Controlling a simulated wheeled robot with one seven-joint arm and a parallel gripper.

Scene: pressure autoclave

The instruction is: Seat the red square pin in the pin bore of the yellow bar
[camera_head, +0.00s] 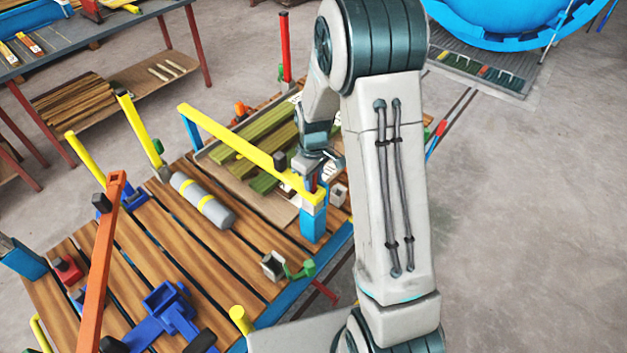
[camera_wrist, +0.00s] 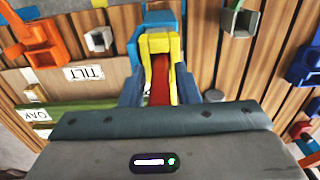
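The yellow bar (camera_head: 236,138) runs diagonally across the wooden table in the head view, its near right end by the top of a blue post (camera_head: 313,226). In the wrist view the bar's end (camera_wrist: 158,44) shows just beyond my fingers. The red square pin (camera_wrist: 160,80) lies between my fingers in the wrist view, with yellow on both sides of it. My gripper (camera_wrist: 160,88) has one blue-grey finger on each side, at the bar's right end. I cannot tell whether the fingers press on the pin. The pin bore is hidden, and so is the pin's lower end.
A tray of green planks (camera_head: 250,130) lies behind the bar. A grey block with a green clamp (camera_head: 275,264) stands near the front edge.

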